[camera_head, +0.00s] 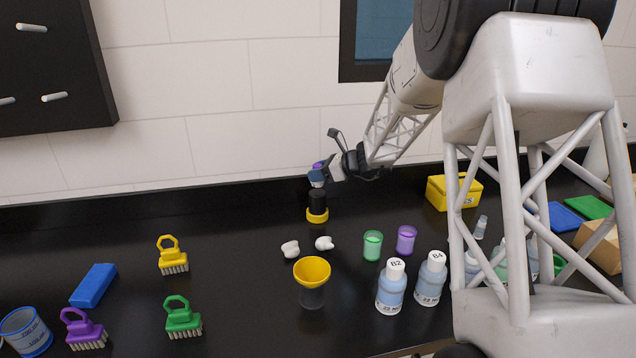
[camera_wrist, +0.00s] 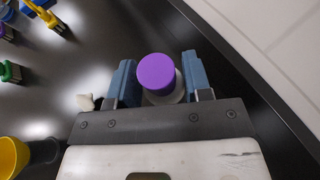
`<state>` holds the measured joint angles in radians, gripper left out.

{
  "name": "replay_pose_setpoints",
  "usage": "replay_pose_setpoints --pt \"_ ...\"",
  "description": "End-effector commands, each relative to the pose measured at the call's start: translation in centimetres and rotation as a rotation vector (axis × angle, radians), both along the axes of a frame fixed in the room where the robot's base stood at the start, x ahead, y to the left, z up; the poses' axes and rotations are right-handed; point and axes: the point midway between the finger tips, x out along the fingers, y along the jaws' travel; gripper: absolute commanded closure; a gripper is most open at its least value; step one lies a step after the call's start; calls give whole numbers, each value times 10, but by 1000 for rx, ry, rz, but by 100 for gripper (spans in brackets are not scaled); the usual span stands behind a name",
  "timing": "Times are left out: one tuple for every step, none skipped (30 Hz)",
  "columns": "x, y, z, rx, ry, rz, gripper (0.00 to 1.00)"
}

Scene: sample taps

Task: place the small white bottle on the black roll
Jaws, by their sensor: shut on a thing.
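My gripper (camera_head: 317,178) is shut on a small white bottle with a purple cap (camera_head: 318,166). In the wrist view the bottle's white body (camera_wrist: 178,96) shows below its round purple cap, between the two blue fingers. The fingers hide most of the bottle in the head view. The black roll (camera_head: 317,199) stands upright on a yellow ring (camera_head: 317,216) near the back wall. The bottle is held directly above the roll in the head view; I cannot tell whether they touch. The roll is hidden in the wrist view.
In front stand a yellow funnel (camera_head: 312,271), two white lumps (camera_head: 290,249), a green cup (camera_head: 372,246), a purple cup (camera_head: 406,239) and bottles B2 (camera_head: 390,290) and B4 (camera_head: 431,280). A yellow box (camera_head: 453,193) is to the right.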

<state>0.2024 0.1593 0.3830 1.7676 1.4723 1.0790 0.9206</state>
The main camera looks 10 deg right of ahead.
Motion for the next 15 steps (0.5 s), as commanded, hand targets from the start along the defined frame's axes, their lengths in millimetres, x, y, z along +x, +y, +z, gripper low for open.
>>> replay_pose_setpoints --pt "0 0 0 0 0 0 78" --pt "0 0 0 0 0 0 78" --pt "0 0 -2 0 0 0 78" --pt "0 0 -3 0 1 0 78" --pt "0 0 -5 0 1 0 78" --pt "0 0 -8 1 1 1 78" --pt "0 0 -11 1 1 1 78" --pt "0 0 -14 1 1 1 78" --pt "0 0 -18 0 1 0 78" --pt "0 0 -21 1 2 -1 78" --pt "0 0 -25 1 2 -1 78" --pt "0 0 -29 1 2 -1 78" --pt "0 0 -31 1 2 -1 78" --pt "0 0 -33 0 1 0 78" --pt "0 0 -35 0 1 0 78"
